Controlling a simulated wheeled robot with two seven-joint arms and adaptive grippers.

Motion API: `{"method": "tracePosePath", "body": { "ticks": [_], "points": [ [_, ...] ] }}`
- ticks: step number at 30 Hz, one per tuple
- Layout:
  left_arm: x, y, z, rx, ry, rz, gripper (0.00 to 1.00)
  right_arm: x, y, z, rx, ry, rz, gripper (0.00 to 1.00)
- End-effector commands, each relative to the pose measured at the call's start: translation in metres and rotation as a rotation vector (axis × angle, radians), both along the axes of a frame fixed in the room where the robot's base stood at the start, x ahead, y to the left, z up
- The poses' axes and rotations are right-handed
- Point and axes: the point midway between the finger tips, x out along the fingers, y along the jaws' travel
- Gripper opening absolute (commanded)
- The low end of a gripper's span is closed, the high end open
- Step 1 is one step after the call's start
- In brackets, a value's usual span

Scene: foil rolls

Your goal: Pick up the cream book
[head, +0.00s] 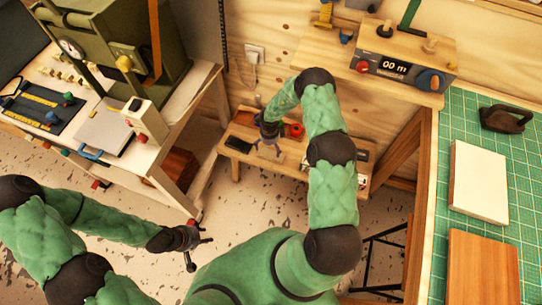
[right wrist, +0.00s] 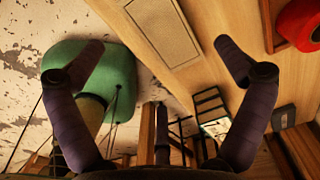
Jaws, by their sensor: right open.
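A flat, pale tan rectangle like a closed book (right wrist: 165,38) lies on the low wooden bench in the right wrist view, ahead of my right gripper and between its fingers. In the head view my right gripper (head: 268,148) is over that bench and partly hides what lies there. My right gripper (right wrist: 160,75) is open and empty, its fingers apart from the rectangle. A larger cream slab (head: 480,183) lies on the green mat at the right; I cannot tell whether it is a book. My left gripper (head: 200,245) is open and empty over the floor.
The low bench (head: 235,147) also bears a red round thing (head: 296,131) and a dark flat thing (head: 240,143). A cluttered workbench (head: 185,165) stands at left. The green-matted table (head: 470,120) at right bears a brown board (head: 482,265).

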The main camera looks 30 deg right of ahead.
Motion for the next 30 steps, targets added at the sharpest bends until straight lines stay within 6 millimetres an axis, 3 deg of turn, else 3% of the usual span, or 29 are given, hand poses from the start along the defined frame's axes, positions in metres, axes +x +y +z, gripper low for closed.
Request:
{"method": "tracePosePath", "body": {
  "ticks": [3, 10, 19, 27, 30],
  "points": [
    [0.0, 0.0, -0.008, 0.0, 0.0, 0.0, 0.4, -0.001, 0.0, -0.02, 0.0, 0.001, 0.001, 1.0],
    [0.0, 0.0, -0.015, 0.0, 0.0, 0.0, 0.4, -0.001, 0.0, -0.032, -0.001, -0.001, 0.001, 1.0],
    [0.0, 0.0, -0.035, 0.0, 0.0, 0.0, 0.4, -0.005, 0.002, -0.072, 0.0, 0.0, 0.001, 1.0],
    [0.0, 0.0, -0.035, 0.0, 0.0, 0.0, 0.4, -0.004, 0.001, -0.074, -0.001, -0.002, 0.001, 1.0],
    [0.0, 0.0, -0.035, 0.0, 0.0, 0.0, 0.4, -0.004, 0.001, -0.074, -0.002, -0.001, 0.001, 0.75]
  ]
}}
